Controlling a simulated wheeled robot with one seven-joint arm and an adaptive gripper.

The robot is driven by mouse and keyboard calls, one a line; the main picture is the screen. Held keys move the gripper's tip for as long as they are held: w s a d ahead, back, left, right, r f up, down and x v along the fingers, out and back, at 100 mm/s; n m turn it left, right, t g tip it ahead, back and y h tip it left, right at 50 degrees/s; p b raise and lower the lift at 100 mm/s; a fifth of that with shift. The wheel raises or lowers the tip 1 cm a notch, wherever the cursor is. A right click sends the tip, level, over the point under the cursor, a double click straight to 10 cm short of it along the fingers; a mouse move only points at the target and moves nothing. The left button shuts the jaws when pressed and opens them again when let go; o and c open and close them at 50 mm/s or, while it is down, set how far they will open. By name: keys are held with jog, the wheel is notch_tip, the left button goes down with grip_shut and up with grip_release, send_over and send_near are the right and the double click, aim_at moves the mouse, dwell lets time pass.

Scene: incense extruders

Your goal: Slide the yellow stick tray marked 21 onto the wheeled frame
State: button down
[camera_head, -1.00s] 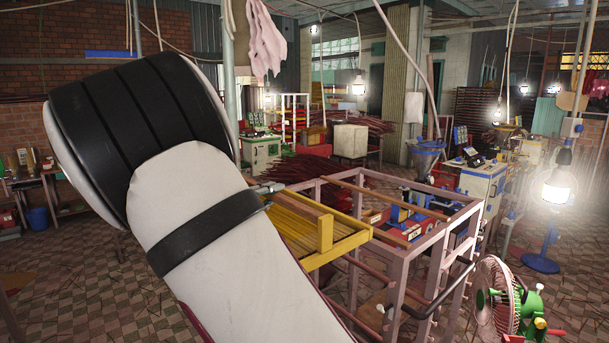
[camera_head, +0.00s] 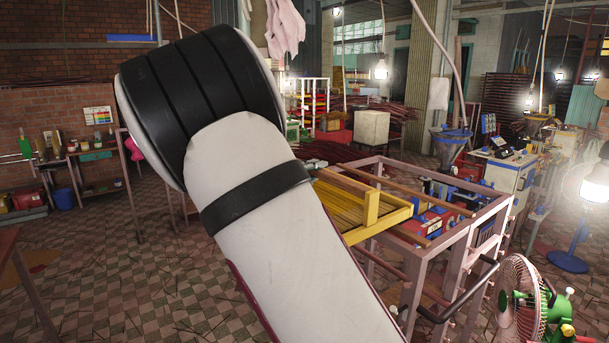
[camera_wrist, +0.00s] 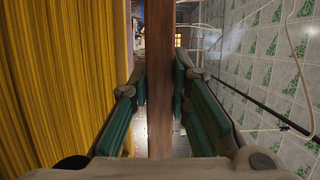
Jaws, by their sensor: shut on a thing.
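The yellow stick tray (camera_head: 398,216) lies level at the left edge of the wheeled frame (camera_head: 487,212), its right end overlapping the frame's top. The number 21 is not readable. In the wrist view, yellow sticks (camera_wrist: 60,80) fill the left side. My gripper (camera_wrist: 160,95) has its green-padded fingers on both sides of a brown wooden bar (camera_wrist: 160,60) beside the sticks, and is shut on it. In the head view my arm hides most of my gripper and the tray's left part. Whether the tray rests on the rails cannot be told.
A green fan (camera_head: 530,300) stands close to the frame's near right side. Red and blue machine parts (camera_head: 430,218) sit inside the frame. A side table (camera_head: 85,150) stands by the brick wall.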

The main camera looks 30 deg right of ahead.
jog(key=w+d+f+b, duration=0.1)
jog(key=d+b, duration=0.1)
jog(key=d, duration=1)
jog(key=d+f+b, duration=0.1)
jog(key=d+b, duration=0.1)
jog(key=d, duration=1)
jog(key=shift+w+f+b, duration=0.25)
jog(key=shift+w+b, duration=0.1)
jog(key=shift+w, duration=0.05)
jog(key=c, duration=1.1)
grip_release()
jog(key=shift+f, duration=0.1)
jog(key=shift+a, duration=0.1)
jog(key=shift+s+a+p, duration=0.15)
jog(key=shift+a+p, duration=0.2)
jog(key=shift+a, duration=1.7)
jog(key=shift+s+a+p, duration=0.2)
jog(key=shift+a+p, duration=0.2)
jog(key=shift+a, duration=1.7)
jog(key=shift+s+a+p, duration=0.15)
jog(key=shift+a+p, duration=0.2)
jog(key=shift+a, duration=1.9)
